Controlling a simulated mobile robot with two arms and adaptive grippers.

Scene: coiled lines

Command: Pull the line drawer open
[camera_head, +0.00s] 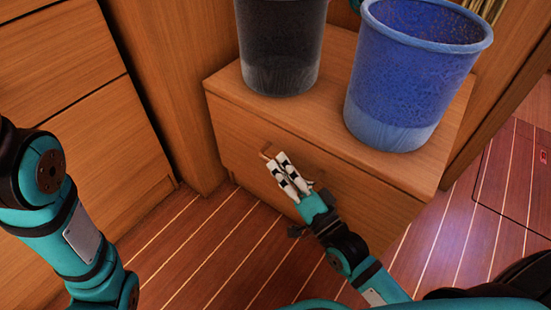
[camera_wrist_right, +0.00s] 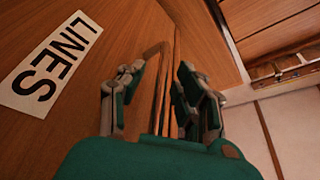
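The line drawer (camera_head: 235,135) is the wooden front of a low cabinet in the head view; it looks closed. In the right wrist view, a white label reading LINES (camera_wrist_right: 50,66) is on the wooden front. The drawer's wooden handle (camera_head: 266,156) pokes out beside my right gripper (camera_head: 281,168). In the right wrist view, the handle (camera_wrist_right: 157,62) runs between the two fingers of my right gripper (camera_wrist_right: 160,80). The fingers stand apart on either side of it, with gaps visible. My left arm shows at the left of the head view, but its gripper is out of frame.
A dark bin (camera_head: 280,45) and a blue bin (camera_head: 410,75) stand on the cabinet top (camera_head: 335,100). Another wooden drawer unit (camera_head: 85,140) stands at the left. The striped floor (camera_head: 215,255) before the cabinet is clear apart from my arms.

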